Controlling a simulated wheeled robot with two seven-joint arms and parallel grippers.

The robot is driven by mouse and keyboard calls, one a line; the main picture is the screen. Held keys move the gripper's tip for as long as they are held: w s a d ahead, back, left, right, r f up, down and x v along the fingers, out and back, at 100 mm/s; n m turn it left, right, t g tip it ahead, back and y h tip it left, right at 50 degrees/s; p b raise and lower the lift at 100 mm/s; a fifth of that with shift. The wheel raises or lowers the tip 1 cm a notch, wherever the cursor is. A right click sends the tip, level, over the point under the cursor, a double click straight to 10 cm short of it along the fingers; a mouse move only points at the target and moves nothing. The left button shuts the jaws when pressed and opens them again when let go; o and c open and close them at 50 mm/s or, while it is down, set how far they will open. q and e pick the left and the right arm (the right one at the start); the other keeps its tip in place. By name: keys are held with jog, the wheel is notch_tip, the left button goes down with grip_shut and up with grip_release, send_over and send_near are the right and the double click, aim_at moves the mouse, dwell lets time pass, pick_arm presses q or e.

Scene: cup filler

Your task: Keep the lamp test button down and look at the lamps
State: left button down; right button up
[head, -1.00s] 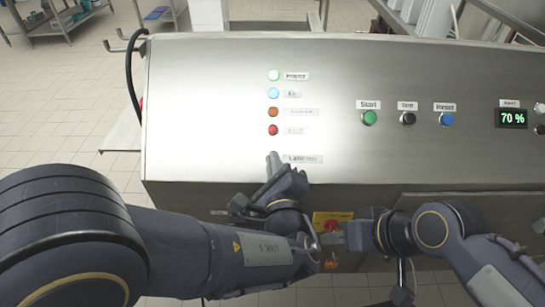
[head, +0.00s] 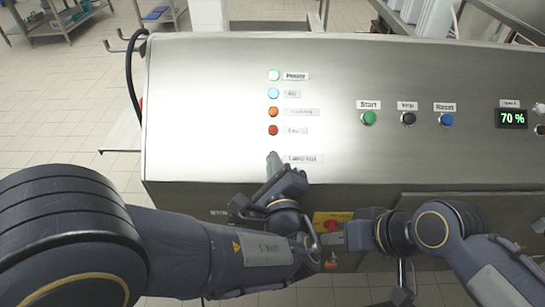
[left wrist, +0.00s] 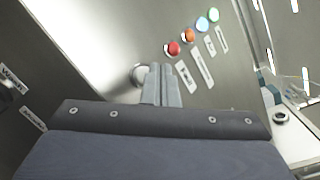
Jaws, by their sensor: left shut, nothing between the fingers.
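My left gripper (head: 272,160) is shut and empty, its fingertips over the lamp test button beside the "Lamp test" label (head: 302,158). In the left wrist view the fingers (left wrist: 161,72) are together, and the round pale button (left wrist: 138,74) shows just left of the tips. I cannot tell whether they touch or press it. Above are the lamps: power (head: 274,75) is bright pale green, air (head: 273,93) is bright light blue, orange (head: 273,112) and red (head: 272,130) look duller. My right gripper (head: 335,238) is at the panel's lower front, its fingers unclear.
Start (head: 369,118), stop (head: 408,118) and reset (head: 447,119) buttons sit to the right, with a 70 % display (head: 511,118). A yellow plate with a red switch (head: 331,224) is below, close to both grippers. The steel panel (head: 210,110) left of the lamps is bare.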

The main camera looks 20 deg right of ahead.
pick_arm(q)
jog(key=shift+w+d+f+b, duration=0.1)
jog(key=shift+w+f+b, duration=0.2)
jog(key=shift+b, duration=0.45)
jog(key=shift+w+f+b, duration=0.3)
jog(key=shift+f+b, duration=0.05)
jog(key=shift+b, duration=0.25)
dwell(0.7)
dwell(0.4)
jog(key=shift+s+r, duration=0.6)
jog(key=shift+r, duration=0.05)
jog(key=s+r+p, duration=0.1)
jog(key=r, duration=0.1)
jog(key=s+a+r, duration=0.1)
jog(key=s, duration=0.1)
jog(key=shift+s+r+p, duration=0.1)
jog(key=shift+r+p, duration=0.25)
jog(key=shift+p, duration=0.05)
